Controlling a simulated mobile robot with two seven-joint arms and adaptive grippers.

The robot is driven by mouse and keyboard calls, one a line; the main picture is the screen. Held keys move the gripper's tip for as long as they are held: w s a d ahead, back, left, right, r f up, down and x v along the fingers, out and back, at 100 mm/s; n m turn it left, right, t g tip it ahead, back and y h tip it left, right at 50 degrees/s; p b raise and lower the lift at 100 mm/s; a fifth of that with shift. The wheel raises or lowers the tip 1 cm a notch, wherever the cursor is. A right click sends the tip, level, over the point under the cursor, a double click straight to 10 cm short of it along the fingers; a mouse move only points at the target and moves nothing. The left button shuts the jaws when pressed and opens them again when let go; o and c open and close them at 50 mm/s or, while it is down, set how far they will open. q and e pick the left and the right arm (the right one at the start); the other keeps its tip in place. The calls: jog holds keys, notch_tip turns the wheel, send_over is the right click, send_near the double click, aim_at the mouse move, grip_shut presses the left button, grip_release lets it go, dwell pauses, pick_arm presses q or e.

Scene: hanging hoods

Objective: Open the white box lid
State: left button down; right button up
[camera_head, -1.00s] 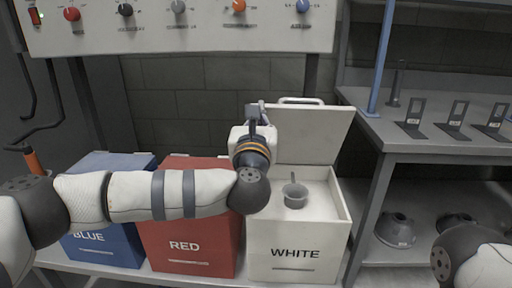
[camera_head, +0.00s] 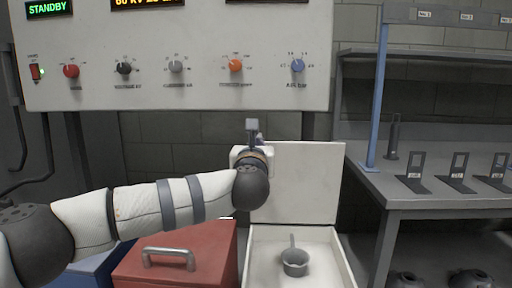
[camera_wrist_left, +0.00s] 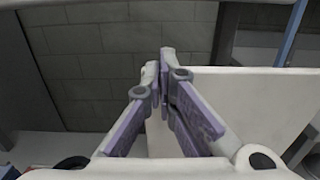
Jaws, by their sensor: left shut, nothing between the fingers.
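The white box (camera_head: 351,274) stands open at lower centre, its front cut off by the bottom edge of the head view. Its lid (camera_head: 305,180) stands up at the back of the box, about upright. A small grey ladle-like cup (camera_head: 295,263) lies inside. My left gripper (camera_head: 252,124) is at the lid's upper left corner, shut and empty. In the left wrist view its fingers (camera_wrist_left: 164,60) meet in front of the pale lid panel (camera_wrist_left: 250,100). I cannot tell whether they touch it. My right gripper is out of view.
The red box (camera_head: 205,255) with a metal handle and part of a blue box (camera_head: 88,268) stand to the left, under my left arm. A control panel (camera_head: 200,85) hangs above. A grey bench (camera_head: 440,195) with a blue post (camera_head: 377,90) stands at right.

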pick_arm(q)
jog(key=shift+s, duration=0.15)
